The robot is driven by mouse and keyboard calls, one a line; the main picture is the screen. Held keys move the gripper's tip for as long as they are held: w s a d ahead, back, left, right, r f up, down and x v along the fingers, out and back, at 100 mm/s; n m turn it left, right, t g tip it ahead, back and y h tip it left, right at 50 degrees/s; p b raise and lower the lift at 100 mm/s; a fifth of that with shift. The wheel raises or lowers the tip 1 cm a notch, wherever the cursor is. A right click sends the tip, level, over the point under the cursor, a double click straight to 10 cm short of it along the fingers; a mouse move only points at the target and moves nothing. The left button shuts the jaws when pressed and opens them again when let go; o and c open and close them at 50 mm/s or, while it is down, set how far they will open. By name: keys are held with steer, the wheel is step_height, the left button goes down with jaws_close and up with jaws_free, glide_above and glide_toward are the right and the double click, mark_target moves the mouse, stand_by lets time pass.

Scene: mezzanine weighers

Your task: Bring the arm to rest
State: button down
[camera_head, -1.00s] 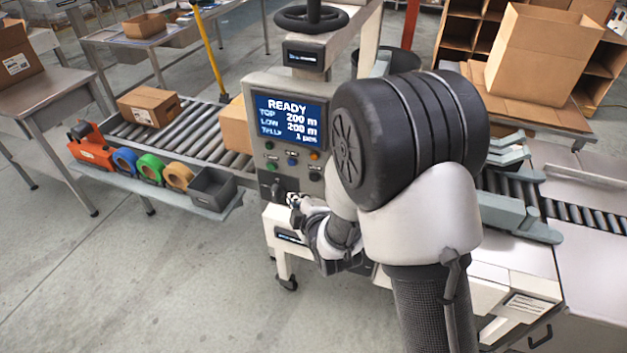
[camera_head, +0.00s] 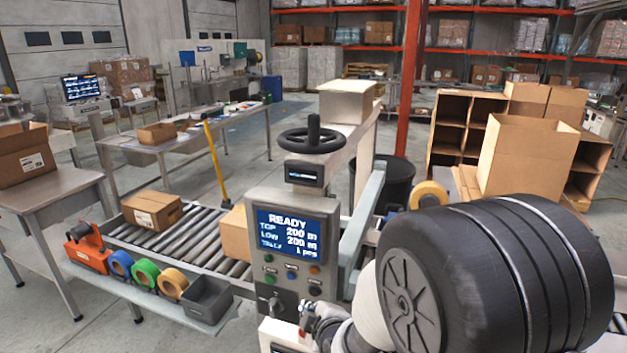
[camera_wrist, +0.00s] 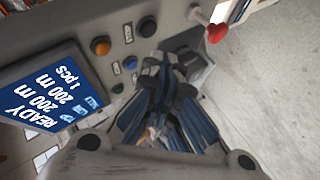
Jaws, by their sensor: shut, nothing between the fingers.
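My arm rises at the right of the head view, its large dark joint cover in front. My gripper (camera_head: 308,314) is low in that view, just below the control panel (camera_head: 292,250), and small there. In the wrist view my gripper (camera_wrist: 163,105) is shut with nothing held. Its dark, bluish fingers are in front of the panel's lower part. The panel's screen (camera_wrist: 42,98) reads READY, 200 m, 200 m, 1 pcs. An orange button (camera_wrist: 101,46), a blue button (camera_wrist: 130,63) and a red-tipped lever (camera_wrist: 215,30) are close by. I cannot tell whether the fingers touch the panel.
A handwheel (camera_head: 312,140) tops the machine. A roller conveyor (camera_head: 185,232) with a cardboard box (camera_head: 152,210) runs left. Tape rolls (camera_head: 146,272) and a grey bin (camera_head: 207,298) are on its side shelf. An open carton (camera_head: 525,160) stands at right.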

steer(key=s+d+r+m+g+h, duration=0.2)
steer(key=s+d+r+m+g, duration=0.1)
steer(key=s+d+r+m, duration=0.9)
steer(key=s+d+m+g+h, duration=0.1)
steer(key=s+d+m+g, duration=0.1)
steer(key=s, duration=1.7)
steer(key=shift+d+r+m+g, duration=0.2)
steer(key=shift+r+m+g, duration=0.2)
steer(key=shift+m+g, duration=0.35)
